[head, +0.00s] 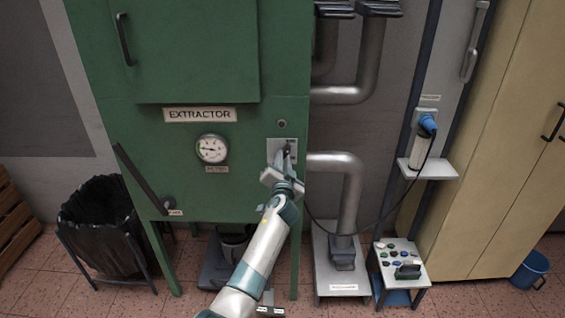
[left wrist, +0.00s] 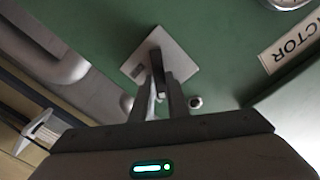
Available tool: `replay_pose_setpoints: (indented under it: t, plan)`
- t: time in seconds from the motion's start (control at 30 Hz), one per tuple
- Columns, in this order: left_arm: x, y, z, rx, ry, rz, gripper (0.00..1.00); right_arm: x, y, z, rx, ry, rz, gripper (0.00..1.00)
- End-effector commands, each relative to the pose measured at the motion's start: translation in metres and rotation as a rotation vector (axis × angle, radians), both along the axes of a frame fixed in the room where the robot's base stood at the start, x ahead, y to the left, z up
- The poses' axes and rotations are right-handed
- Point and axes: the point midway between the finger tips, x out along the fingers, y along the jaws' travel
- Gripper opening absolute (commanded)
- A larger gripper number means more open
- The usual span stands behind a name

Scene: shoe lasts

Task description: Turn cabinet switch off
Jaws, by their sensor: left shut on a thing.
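The green extractor cabinet (head: 220,140) stands in the middle of the head view. Its switch plate (head: 283,147) is a pale square on the right side of the front; it also shows in the left wrist view (left wrist: 149,50). The dark switch lever (left wrist: 161,69) stands out from the plate. My left gripper (head: 284,160) is at the plate, its two fingers closed on the lever from either side in the left wrist view (left wrist: 161,95). The fingers partly hide the lever in the head view. My right gripper is not in view.
A gauge (head: 211,148) and an EXTRACTOR label (head: 200,114) are on the cabinet front, left of the switch. Grey pipes (head: 349,190) run along the right. A small stand with knobs (head: 400,262) and a black bin (head: 103,228) stand on the floor.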

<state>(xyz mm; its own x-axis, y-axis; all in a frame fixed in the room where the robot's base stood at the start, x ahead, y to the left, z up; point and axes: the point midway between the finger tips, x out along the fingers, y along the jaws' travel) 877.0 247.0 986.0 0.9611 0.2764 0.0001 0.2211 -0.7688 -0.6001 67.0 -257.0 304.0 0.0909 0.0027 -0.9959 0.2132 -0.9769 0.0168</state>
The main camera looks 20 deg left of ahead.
Motion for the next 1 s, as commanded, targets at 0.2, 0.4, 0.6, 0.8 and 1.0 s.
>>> replay_pose_setpoints:
  t: [0.2,0.4,0.6,0.8,1.0]
  plan:
    - [0.0003,-0.001,-0.0019,0.199,0.057,0.0,0.0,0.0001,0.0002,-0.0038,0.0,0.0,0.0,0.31]
    - [0.0005,-0.0021,-0.0031,0.382,0.111,-0.001,0.0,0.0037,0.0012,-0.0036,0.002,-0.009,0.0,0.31]
    - [0.0007,-0.0027,-0.0043,0.565,0.163,-0.001,0.0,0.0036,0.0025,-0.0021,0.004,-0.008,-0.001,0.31]
    - [0.0006,-0.0028,-0.0057,0.725,0.21,0.0,0.0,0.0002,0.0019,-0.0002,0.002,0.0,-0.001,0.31]
    - [0.0006,-0.0035,-0.0069,0.837,0.242,-0.002,0.0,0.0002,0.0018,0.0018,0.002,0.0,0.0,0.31]
